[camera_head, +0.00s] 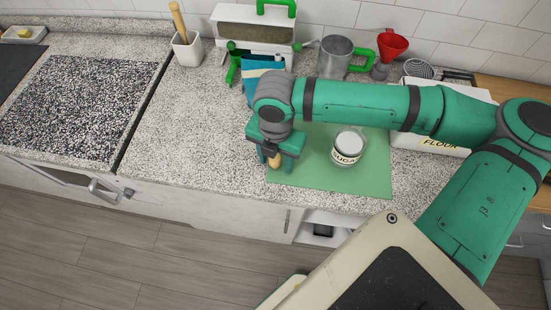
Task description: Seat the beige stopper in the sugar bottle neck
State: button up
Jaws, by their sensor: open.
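The sugar bottle (346,152) stands upright on the green mat (315,182), with a dark-lettered label and a pale round top. The beige stopper (275,162) is at the mat's left edge, directly below and between the fingers of my gripper (274,160). My gripper points down and is open around or just above the stopper; I cannot tell whether the fingers touch it. The stopper is to the left of the bottle and apart from it. My wrist and fingers hide part of the stopper.
A white flour box (430,146) stands right of the mat, partly behind my arm. Behind are a metal mug (335,58), a red funnel (391,45), a blue packet (262,66) and a white cup with a wooden tool (187,52). The counter left of the mat is clear.

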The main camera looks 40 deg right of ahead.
jog(key=shift+w, duration=0.1)
jog(key=c, duration=1.1)
jog(key=shift+a, duration=0.1)
jog(key=shift+r, duration=0.15)
